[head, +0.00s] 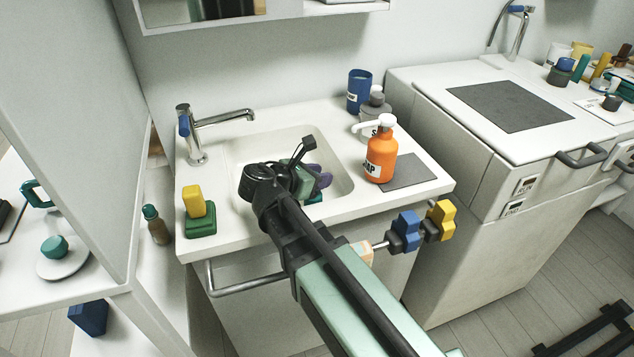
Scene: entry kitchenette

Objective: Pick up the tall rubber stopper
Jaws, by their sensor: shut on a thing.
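My gripper (309,172) is low over the white sink basin (339,163), its far end partly hidden by my own wrist. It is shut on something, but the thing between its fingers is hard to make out. A purple piece (325,179) shows right at the fingers, and a bit of teal (315,198) shows below it in the basin. I cannot tell whether either one is the tall rubber stopper, or whether they touch the fingers.
A chrome tap (197,150) stands left of the basin, with a yellow block on a green one (199,215) in front. An orange soap bottle (381,155), a grey-lidded jar (375,108) and a blue cup (359,91) stand to the right. Blue and yellow knobs (423,228) stick out in front.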

